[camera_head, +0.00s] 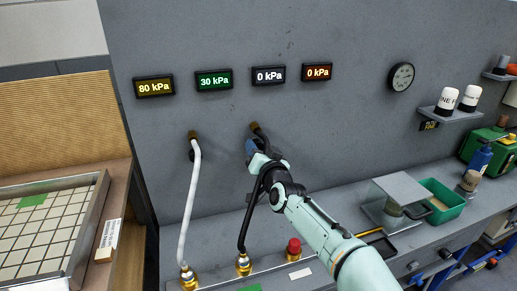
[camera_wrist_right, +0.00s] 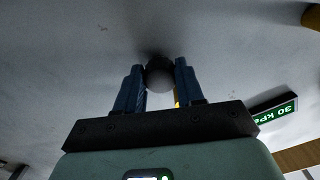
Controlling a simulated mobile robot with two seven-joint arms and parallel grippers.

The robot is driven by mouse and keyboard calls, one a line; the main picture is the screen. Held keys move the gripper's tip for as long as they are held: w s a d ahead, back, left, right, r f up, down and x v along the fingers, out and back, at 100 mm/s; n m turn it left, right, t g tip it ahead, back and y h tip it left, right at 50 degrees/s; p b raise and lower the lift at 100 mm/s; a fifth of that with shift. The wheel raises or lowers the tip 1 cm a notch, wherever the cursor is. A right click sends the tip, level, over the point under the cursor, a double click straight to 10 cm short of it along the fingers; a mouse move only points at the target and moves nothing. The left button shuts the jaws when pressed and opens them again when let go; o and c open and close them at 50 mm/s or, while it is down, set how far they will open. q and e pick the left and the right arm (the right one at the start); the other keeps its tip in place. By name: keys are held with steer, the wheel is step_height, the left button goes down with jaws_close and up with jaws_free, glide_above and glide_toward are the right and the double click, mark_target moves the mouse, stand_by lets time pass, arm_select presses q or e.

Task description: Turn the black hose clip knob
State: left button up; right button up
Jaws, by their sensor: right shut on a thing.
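The black hose clip knob (camera_wrist_right: 159,75) shows in the right wrist view as a round dark piece with a grey face, against the grey wall panel. My right gripper (camera_wrist_right: 157,68) has one blue finger on each side of it and is shut on it. In the head view my right gripper (camera_head: 250,148) is at the panel beside the top of the black hose (camera_head: 243,228), and it hides the knob. The knob's turn angle cannot be told. My left gripper is not in view.
A white hose (camera_head: 190,205) hangs to the left, ending at a brass fitting. Displays read 80 kPa (camera_head: 154,87), 30 kPa (camera_head: 213,80), and 0 kPa on two others. A red knob (camera_head: 293,246) stands on the bench. A green bin (camera_head: 440,199) is at right.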

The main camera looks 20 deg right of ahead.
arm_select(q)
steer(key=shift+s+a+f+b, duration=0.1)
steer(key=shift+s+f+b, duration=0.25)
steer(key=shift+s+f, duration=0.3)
arm_select(e)
steer(key=shift+a+m, duration=0.1)
steer(key=shift+m, duration=5.4)
steer(key=o, duration=1)
steer(key=shift+o, duration=0.2)
steer(key=shift+r, duration=0.1)
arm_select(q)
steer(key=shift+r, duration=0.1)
